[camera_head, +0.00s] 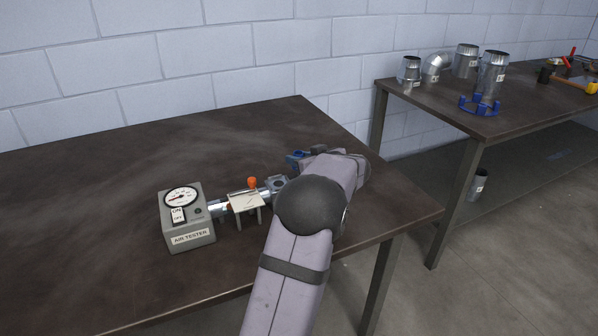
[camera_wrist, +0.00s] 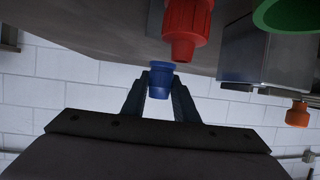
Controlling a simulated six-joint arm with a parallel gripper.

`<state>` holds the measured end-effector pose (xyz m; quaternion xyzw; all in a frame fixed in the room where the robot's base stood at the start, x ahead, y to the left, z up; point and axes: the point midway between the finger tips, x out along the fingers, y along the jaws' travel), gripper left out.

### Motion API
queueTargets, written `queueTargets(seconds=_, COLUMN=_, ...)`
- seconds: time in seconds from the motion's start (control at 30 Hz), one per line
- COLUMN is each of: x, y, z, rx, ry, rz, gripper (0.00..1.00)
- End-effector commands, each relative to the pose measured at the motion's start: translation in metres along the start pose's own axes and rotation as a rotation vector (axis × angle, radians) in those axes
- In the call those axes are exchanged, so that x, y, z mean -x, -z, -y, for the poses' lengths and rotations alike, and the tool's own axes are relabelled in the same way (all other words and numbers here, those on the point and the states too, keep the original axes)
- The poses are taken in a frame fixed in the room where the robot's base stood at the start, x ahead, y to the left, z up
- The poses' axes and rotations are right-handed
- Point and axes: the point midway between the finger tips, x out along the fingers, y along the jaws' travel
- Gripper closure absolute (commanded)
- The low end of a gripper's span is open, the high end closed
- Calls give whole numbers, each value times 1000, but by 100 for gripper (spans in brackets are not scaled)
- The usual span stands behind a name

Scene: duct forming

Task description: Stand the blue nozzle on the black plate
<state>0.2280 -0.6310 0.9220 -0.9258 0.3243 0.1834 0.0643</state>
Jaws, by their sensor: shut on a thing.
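The blue nozzle (camera_wrist: 160,74) sits between the fingertips of my gripper (camera_wrist: 160,88) in the wrist view, and the jaws are shut on it. In the head view my gripper (camera_head: 304,156) is over the right part of the near table, mostly hidden behind my own arm. A small blue patch (camera_head: 297,155) shows at its left side, probably the nozzle. I cannot make out the black plate in either view; my arm may hide it.
A red nozzle (camera_wrist: 184,28), a green ring (camera_wrist: 286,12) and an orange knob (camera_wrist: 298,114) are close by. The air tester (camera_head: 186,218) with its pipe stands left of my arm. The table (camera_head: 110,180) is clear behind it. Metal ducts (camera_head: 492,72) stand on another table.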

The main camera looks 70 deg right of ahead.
Motion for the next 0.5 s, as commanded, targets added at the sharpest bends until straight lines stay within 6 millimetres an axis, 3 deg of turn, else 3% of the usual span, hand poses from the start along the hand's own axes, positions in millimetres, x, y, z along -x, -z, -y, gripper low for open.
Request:
queueTargets(seconds=0.2, x=-12, y=-31, z=0, rx=-2, ry=1, rz=2, gripper=94)
queueTargets(seconds=0.5, x=-15, y=-37, z=0, rx=0, ry=0, rz=1, gripper=94)
